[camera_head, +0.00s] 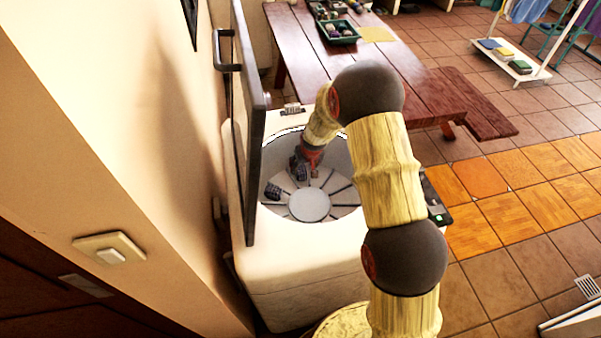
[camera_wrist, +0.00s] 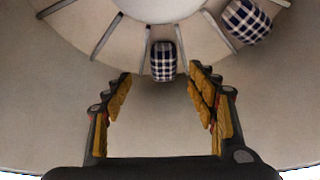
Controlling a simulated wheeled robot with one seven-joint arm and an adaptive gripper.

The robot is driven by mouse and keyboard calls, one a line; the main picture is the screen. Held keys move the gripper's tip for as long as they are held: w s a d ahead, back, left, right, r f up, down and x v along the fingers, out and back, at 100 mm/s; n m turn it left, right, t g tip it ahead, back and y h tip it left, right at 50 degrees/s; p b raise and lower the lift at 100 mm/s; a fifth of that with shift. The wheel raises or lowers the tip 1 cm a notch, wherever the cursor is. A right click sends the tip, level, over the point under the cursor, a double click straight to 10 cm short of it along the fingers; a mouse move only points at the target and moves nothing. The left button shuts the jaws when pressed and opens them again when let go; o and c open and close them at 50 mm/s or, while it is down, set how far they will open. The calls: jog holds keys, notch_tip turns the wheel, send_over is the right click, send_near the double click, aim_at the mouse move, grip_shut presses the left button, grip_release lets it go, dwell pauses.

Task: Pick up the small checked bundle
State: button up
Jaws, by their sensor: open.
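The small checked bundle (camera_wrist: 163,61), dark blue and white, lies on the drum floor in the wrist view. It is just beyond my fingertips, about midway between them. A second, larger-looking checked bundle (camera_wrist: 246,21) lies farther off to the right; in the head view it shows at the drum's left (camera_head: 272,191). My gripper (camera_wrist: 162,82) is open with nothing between its yellow-padded fingers. In the head view my gripper (camera_head: 301,168) reaches down inside the drum near its far wall. There I cannot clearly separate the small bundle from the dark fingers.
The white washer (camera_head: 300,275) has a round drum with a ribbed floor and pale hub (camera_head: 309,205). Its raised lid (camera_head: 250,120) stands close on the left. A wooden table (camera_head: 325,55) with a green tray (camera_head: 337,32) is behind.

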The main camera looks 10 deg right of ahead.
aim_at(301, 169)
jog(key=x, duration=0.2)
jog(key=b+x, duration=0.1)
jog(key=x, duration=0.2)
jog(key=w+x, duration=0.1)
jog(key=x, duration=0.1)
jog(key=shift+a, duration=0.3)
jog(key=c, duration=0.3)
jog(key=c, duration=1.1)
jog(key=shift+c, duration=0.2)
